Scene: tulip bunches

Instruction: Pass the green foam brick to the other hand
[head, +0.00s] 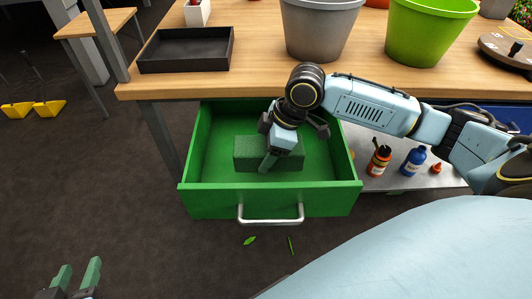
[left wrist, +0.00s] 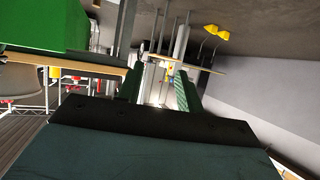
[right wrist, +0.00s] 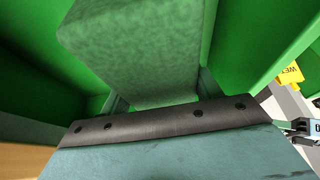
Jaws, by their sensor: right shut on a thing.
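The green foam brick (head: 250,152) lies in the open green drawer (head: 220,200), and it also fills much of the right wrist view (right wrist: 135,50). My right gripper (head: 270,160) reaches down into the drawer and is shut on the brick, with a finger on each side of it. Part of the brick is hidden behind this gripper in the head view. My left gripper (head: 76,272) is low at the bottom left of the head view, far from the brick. In the left wrist view its fingers (left wrist: 158,88) are apart with nothing between them.
The wooden tabletop (head: 260,78) overhangs the drawer's back. It bears a black tray (head: 185,65), a grey pot (head: 318,30) and a lime pot (head: 425,30). Bottles stand on a shelf right of the drawer, including a blue bottle (head: 413,162).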

